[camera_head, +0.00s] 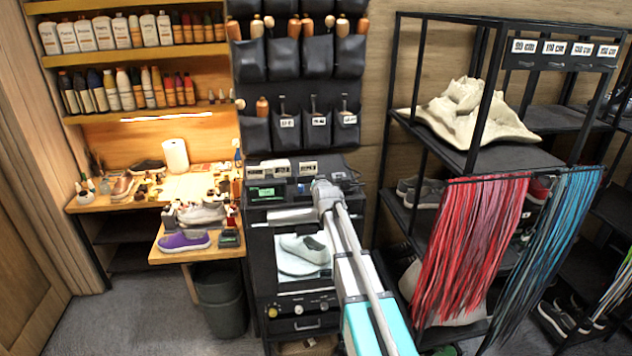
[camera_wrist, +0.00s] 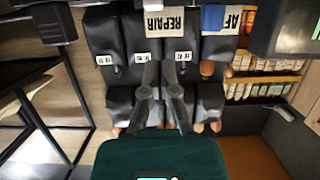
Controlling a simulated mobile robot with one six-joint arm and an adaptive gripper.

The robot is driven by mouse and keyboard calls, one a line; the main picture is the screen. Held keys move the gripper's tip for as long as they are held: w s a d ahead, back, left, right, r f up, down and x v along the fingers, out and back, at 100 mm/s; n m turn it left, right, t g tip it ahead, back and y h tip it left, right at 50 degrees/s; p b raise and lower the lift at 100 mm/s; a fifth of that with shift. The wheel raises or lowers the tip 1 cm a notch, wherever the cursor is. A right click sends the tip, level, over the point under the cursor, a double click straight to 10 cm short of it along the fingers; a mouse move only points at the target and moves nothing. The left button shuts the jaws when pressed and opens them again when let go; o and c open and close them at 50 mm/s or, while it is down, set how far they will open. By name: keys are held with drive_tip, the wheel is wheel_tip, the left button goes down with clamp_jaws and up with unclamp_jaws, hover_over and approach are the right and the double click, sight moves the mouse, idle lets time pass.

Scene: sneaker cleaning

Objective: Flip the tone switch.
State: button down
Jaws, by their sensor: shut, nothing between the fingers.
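A black cabinet-like machine (camera_head: 262,232) stands in the middle of the head view. A light shoe (camera_head: 303,247) shows in its front opening. Small knobs (camera_head: 298,309) sit on its lower front panel, and a unit with a green display (camera_head: 266,192) is on its top. I cannot tell which control is the tone switch. My arm reaches up across the right side of the machine. In the wrist view my gripper (camera_wrist: 160,68) is shut and empty, in front of hanging black pouches. Its fingers are not clear in the head view.
Black pouches (camera_head: 265,60) hang on the wall above the machine. A black rack (camera_head: 384,120) with red laces (camera_head: 470,240) stands close on the right. A bench with a purple shoe (camera_head: 183,241) and a dark bin (camera_head: 220,300) are on the left. Grey floor is free at lower left.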

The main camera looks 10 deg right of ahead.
drive_tip(key=s, duration=0.8)
drive_tip(key=shift+a+r+p, duration=0.25)
drive_tip(key=shift+r+p, duration=0.05)
drive_tip(key=shift+r, duration=0.05)
drive_tip(key=shift+s+f, duration=0.1)
drive_tip(key=shift+s, duration=0.05)
drive_tip(key=s+a+f+g+b, duration=0.3)
drive_tip(key=s+f+g+b, duration=0.45)
drive_tip(key=s+f, duration=0.8)
drive_tip(key=s+a+f+g+b, duration=0.1)
drive_tip(key=s+f+g+b, duration=0.2)
drive_tip(key=s+f, duration=0.3)
drive_tip(key=s+f+g+b, duration=0.4)
drive_tip(key=s+f, duration=0.2)
drive_tip(key=s, duration=0.6)
drive_tip(key=shift+a+f+n+y+b, duration=0.3)
drive_tip(key=shift+a+f+y+b, duration=0.1)
drive_tip(key=shift+w, duration=0.1)
